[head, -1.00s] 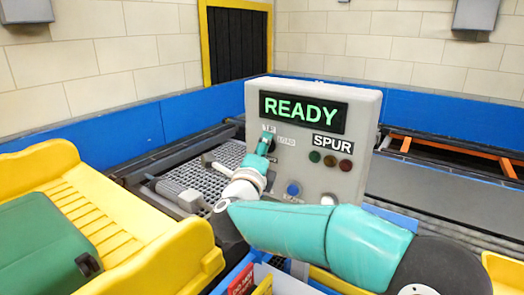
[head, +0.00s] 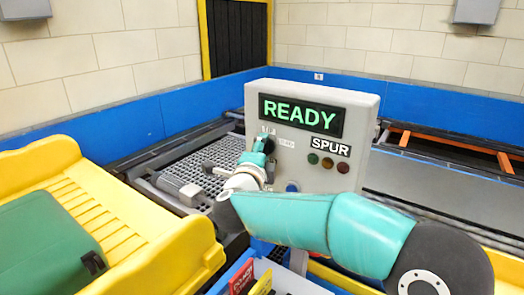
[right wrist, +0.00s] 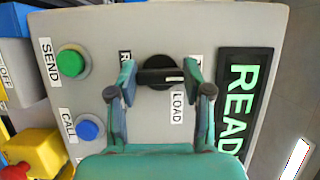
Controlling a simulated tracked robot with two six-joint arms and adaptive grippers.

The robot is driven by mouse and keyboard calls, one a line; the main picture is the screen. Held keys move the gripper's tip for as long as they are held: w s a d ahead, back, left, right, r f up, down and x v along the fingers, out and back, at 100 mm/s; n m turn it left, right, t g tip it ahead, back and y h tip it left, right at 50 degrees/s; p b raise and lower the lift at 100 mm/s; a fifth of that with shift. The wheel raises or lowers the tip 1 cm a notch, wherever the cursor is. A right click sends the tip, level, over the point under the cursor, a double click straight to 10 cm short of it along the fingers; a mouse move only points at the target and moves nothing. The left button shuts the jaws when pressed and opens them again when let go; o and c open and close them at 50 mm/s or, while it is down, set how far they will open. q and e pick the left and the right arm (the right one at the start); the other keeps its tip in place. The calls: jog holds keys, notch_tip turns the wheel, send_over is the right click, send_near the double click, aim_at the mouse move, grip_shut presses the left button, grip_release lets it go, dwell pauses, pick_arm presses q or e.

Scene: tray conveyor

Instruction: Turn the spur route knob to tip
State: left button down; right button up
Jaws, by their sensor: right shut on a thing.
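The grey control box (head: 358,112) marked SPUR stands behind my right gripper, its screen (head: 302,115) reading READY. The black route knob (right wrist: 158,70) shows in the right wrist view, where the panel appears turned sideways. My right gripper (right wrist: 159,82) is shut on the knob's bar, one finger at each end. The bar's white mark lies at its right end in that view, toward the partly hidden label beginning with T. The LOAD label (right wrist: 177,108) is below and right of the knob. In the head view my right gripper (head: 264,147) covers much of the knob.
A green SEND button (right wrist: 71,62) and a blue CALL button (right wrist: 89,130) are on the same panel. A red knob on a yellow housing (right wrist: 30,145) is at the wrist view's lower left. A yellow tipper-like tray (head: 150,240) stands at left in the head view.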

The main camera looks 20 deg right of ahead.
jog(key=o, duration=1.2)
jog(key=shift+w+a+f, duration=0.1)
jog(key=shift+f, duration=0.1)
jog(key=shift+c, duration=0.2)
jog(key=shift+r, duration=0.1)
jog(key=v, duration=1.2)
